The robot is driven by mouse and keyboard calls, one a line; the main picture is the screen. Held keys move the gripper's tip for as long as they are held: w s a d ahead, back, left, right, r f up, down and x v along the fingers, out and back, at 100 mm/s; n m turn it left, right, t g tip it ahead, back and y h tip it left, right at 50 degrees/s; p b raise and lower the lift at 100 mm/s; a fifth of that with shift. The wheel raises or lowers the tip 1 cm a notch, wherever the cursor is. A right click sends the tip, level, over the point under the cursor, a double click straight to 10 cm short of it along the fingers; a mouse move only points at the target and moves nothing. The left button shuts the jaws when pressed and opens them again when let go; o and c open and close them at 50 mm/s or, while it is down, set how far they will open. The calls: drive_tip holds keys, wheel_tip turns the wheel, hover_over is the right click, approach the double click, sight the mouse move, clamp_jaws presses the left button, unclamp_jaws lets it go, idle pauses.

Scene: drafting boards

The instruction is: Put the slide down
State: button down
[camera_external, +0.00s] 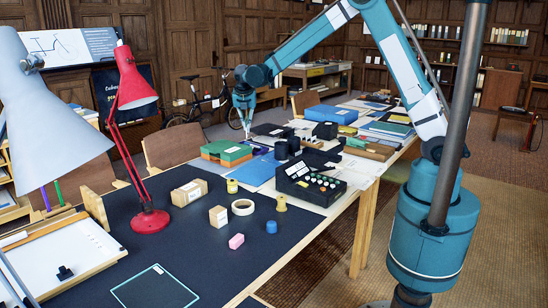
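My gripper (246,128) hangs pointing down at the far end of my arm, above the far left part of the long table (340,228). It is small in this view, and I cannot tell whether its fingers are open or shut or whether they hold anything. I cannot make out a slide with certainty anywhere. If one is in the gripper, it is too small to see here.
Below and around lie a green-topped box (227,151), a black case with round knobs (310,182), blue folders (332,114) and papers. Nearer are a red lamp (136,90), cardboard boxes (189,193) and a tape roll (243,207). The dark mat (190,240) has bare patches.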

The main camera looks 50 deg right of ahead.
drive_tip(key=s+a+n+y, duration=0.1)
drive_tip(key=s+a+n, duration=0.2)
drive_tip(key=a, duration=1.4)
drive_tip(key=s+a+n+t+y, duration=0.15)
drive_tip(key=s+a, duration=0.25)
drive_tip(key=a, duration=1.2)
drive_tip(key=s+a+n, duration=0.3)
drive_tip(key=a, duration=1.4)
drive_tip(key=s+a+n+y, duration=0.3)
drive_tip(key=s+a+n, duration=0.4)
drive_tip(key=s+a, duration=2.8)
drive_tip(key=shift+n, duration=0.25)
drive_tip(key=shift+s+a+x, duration=0.1)
drive_tip(key=shift+s+x, duration=0.05)
drive_tip(key=shift+x, duration=0.7)
drive_tip(key=shift+s+a+x, duration=0.1)
drive_tip(key=shift+a+x, duration=0.05)
drive_tip(key=shift+x, duration=0.7)
drive_tip(key=shift+s+a+x, duration=0.1)
drive_tip(key=shift+s+x, duration=0.05)
drive_tip(key=shift+x, duration=0.75)
drive_tip(key=shift+f, duration=0.1)
wheel_tip(320, 180, down, 6)
drive_tip(key=b, duration=0.1)
